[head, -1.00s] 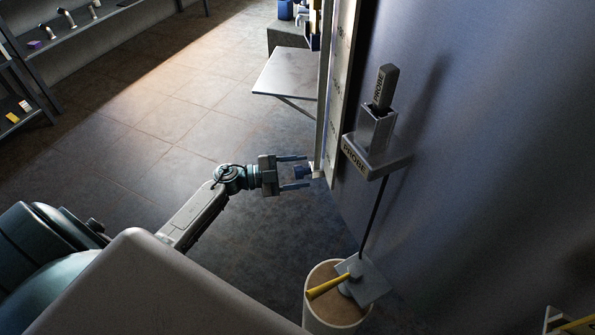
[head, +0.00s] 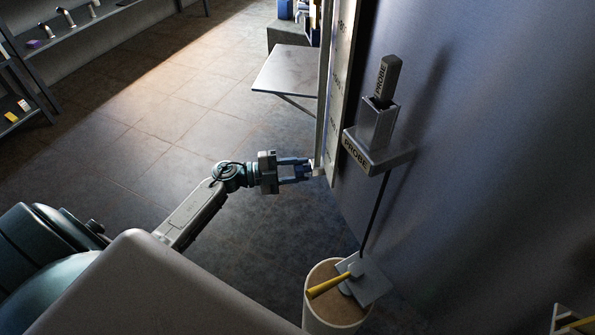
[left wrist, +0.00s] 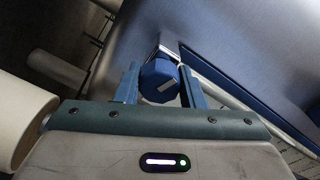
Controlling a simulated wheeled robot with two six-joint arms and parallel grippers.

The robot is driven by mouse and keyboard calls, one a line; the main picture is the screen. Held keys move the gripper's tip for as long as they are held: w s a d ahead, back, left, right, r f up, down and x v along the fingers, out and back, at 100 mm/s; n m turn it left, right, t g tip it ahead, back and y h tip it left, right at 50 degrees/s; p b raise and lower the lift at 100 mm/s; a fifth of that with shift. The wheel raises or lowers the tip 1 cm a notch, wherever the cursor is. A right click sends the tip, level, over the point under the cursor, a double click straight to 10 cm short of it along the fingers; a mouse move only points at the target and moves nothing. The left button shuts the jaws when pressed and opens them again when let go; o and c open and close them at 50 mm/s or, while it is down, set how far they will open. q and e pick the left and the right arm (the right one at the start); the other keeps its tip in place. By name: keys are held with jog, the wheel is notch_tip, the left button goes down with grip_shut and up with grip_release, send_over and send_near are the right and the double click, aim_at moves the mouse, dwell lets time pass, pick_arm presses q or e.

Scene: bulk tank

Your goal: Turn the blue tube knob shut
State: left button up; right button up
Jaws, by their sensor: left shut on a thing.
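The blue tube knob (left wrist: 159,82) sits between the two fingers of my left gripper (left wrist: 160,86) in the left wrist view. A short pale mark shows on its face. In the head view my left gripper (head: 296,172) is shut on the knob, at the foot of the upright gauge board (head: 338,90) on the tank wall. The fingers hide most of the knob in the head view. My right gripper is not in view.
A grey probe holder (head: 378,150) is fixed to the tank wall on the right. Below it stands a round pale container (head: 325,310) with a yellow-handled tool (head: 330,285) on top. A grey shelf (head: 286,73) juts out behind. The floor to the left is clear.

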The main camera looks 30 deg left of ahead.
pick_arm(q)
jog(key=m+b, duration=0.1)
jog(key=m, duration=0.1)
jog(key=m+b, duration=0.1)
jog(key=m, duration=0.1)
jog(key=shift+f+m, duration=0.2)
jog(key=shift+m, duration=0.1)
jog(key=shift+m+b, duration=0.5)
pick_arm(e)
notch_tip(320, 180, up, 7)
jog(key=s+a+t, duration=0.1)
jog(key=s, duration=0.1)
pick_arm(q)
jog(key=m+b, duration=0.4)
jog(key=m, duration=0.1)
jog(key=shift+f+y, duration=0.1)
jog(key=shift+y, duration=0.2)
jog(key=shift+m+b, duration=0.55)
jog(key=shift+m, duration=0.25)
jog(key=shift+m+b, duration=0.65)
jog(key=shift+m, duration=0.15)
jog(key=shift+r+m, duration=0.25)
jog(key=shift+m, duration=0.05)
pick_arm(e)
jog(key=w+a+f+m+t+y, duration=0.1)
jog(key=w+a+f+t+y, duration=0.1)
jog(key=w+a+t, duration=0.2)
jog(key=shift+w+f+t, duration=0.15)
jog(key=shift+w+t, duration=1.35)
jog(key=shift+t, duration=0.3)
